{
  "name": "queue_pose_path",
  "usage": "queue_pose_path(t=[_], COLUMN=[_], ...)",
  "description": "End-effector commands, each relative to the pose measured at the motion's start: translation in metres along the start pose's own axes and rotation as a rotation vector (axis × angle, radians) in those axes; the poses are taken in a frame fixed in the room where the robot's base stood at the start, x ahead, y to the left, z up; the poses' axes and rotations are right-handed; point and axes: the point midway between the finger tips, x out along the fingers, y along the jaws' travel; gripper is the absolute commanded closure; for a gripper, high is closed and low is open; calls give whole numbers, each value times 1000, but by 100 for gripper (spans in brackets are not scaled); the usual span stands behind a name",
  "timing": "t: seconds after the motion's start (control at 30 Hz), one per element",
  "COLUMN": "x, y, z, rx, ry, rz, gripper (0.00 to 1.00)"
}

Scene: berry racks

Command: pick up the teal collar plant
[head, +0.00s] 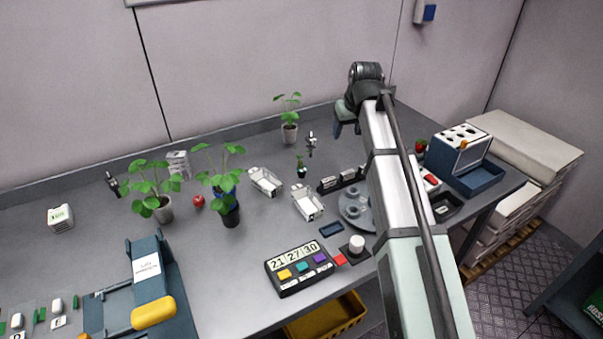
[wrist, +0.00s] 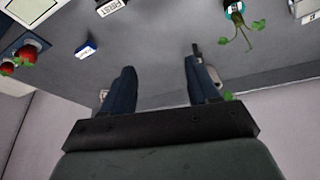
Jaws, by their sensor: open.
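A small seedling with a teal collar (wrist: 235,9) shows at the top right of the wrist view, with thin stems and a few green leaves. It appears to be the small plant (head: 301,170) near the middle of the bench in the head view, where its collar is too small to make out clearly. My gripper (head: 346,122) is raised near the back wall, to the right of and behind that plant. In the wrist view my gripper (wrist: 160,78) has its two dark fingers spread apart with nothing held between them. The plant is outside the fingers, apart from them.
A plant in a pale pot (head: 289,134) stands at the back. Larger plants in a pale pot (head: 163,210) and a dark pot (head: 231,216) stand left. Small white trays (head: 307,202), a round grey turntable (head: 352,222) and a timer box (head: 300,268) lie around.

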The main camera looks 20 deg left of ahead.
Motion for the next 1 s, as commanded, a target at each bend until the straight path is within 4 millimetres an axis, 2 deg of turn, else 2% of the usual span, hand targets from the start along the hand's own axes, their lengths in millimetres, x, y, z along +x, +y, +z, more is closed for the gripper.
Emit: queue_pose_path(t=[0.03, 0.2, 0.3, 0.4, 0.57, 1.0], x=[-1, -5, -7, -8, -1, 61], y=[-26, -85, -107, -120, -126, -127], z=[3, 9, 12, 14, 15, 14], rx=[2, 28, 41, 49, 53, 53], ry=[-1, -2, -2, -2, -4, -4], rz=[-4, -13, -15, -17, -17, -18], gripper=[40, 40, 40, 40, 40, 40])
